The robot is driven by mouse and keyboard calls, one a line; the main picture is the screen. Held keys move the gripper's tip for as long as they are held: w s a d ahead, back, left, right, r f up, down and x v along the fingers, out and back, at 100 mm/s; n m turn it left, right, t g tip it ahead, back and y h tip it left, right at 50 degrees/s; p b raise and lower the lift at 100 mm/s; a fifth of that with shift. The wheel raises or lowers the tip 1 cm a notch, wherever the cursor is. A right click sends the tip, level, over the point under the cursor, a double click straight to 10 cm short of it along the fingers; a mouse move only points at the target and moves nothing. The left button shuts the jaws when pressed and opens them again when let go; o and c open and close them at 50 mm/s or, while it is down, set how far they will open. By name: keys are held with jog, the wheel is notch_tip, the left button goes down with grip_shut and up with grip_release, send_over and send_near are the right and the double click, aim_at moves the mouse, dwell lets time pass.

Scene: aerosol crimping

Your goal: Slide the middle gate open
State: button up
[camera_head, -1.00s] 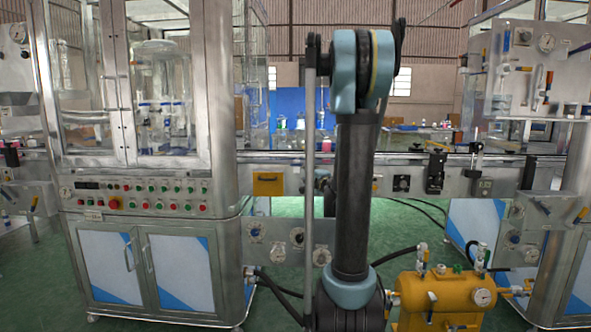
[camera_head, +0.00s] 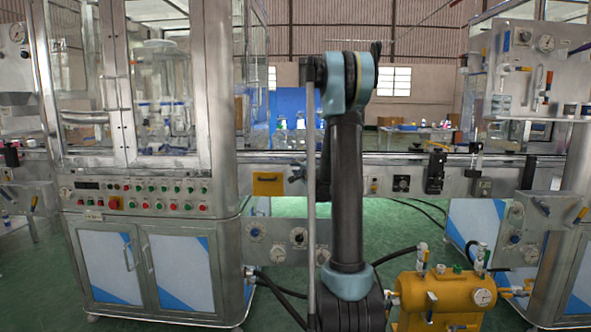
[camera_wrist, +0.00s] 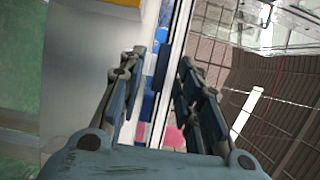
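No part in view can be surely picked out as the middle gate. The conveyor (camera_head: 400,160) runs across the middle of the head view, and my arm hides a stretch of it. My gripper (camera_head: 297,173) shows as a small dark shape left of my arm, in front of the conveyor's side, right of a yellow box. In the wrist view my gripper (camera_wrist: 158,68) has its two fingers apart with nothing held between them. A pale conveyor rail (camera_wrist: 176,40) runs lengthwise beyond the gap between them. Contact with the rail cannot be told.
A glass-doored machine (camera_head: 215,100) stands left, and another machine (camera_head: 530,70) right. The yellow box (camera_head: 268,184) is on the conveyor's side. A black bracket (camera_head: 435,172) sits right of my arm. A yellow tank (camera_head: 440,292) stands low right.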

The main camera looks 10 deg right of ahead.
jog(key=shift+w+a, duration=0.2)
jog(key=shift+w, duration=0.75)
jog(key=shift+w+a, duration=0.2)
jog(key=shift+w, duration=0.7)
